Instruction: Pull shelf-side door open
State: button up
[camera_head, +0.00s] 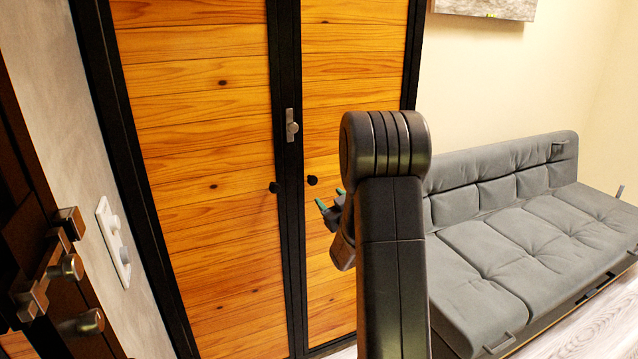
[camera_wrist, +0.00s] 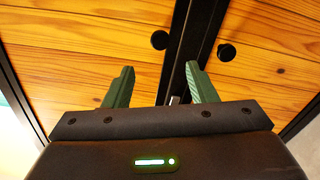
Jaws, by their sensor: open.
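Two wooden door panels in black frames stand side by side: a left door (camera_head: 205,120) and a narrower-looking right door (camera_head: 345,60). The left one has a round black knob (camera_head: 273,187), the right one another black knob (camera_head: 311,180). A metal latch (camera_head: 291,125) sits on the black frame between them. I cannot tell which door is the shelf-side one. My gripper (camera_head: 328,204) is open in front of the right door, partly hidden by my arm.
A grey sofa (camera_head: 540,230) stands along the wall at the right. A white switch plate (camera_head: 113,240) is on the left wall. Dark woodwork with metal hardware (camera_head: 70,265) is close at the lower left. Some pale floor (camera_head: 590,330) shows at the lower right.

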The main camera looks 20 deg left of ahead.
aim_at(314, 181)
jog(key=p+x, duration=0.2)
jog(key=x, duration=0.9)
jog(key=shift+w+a, duration=0.2)
grip_shut()
jog(key=shift+d, duration=0.1)
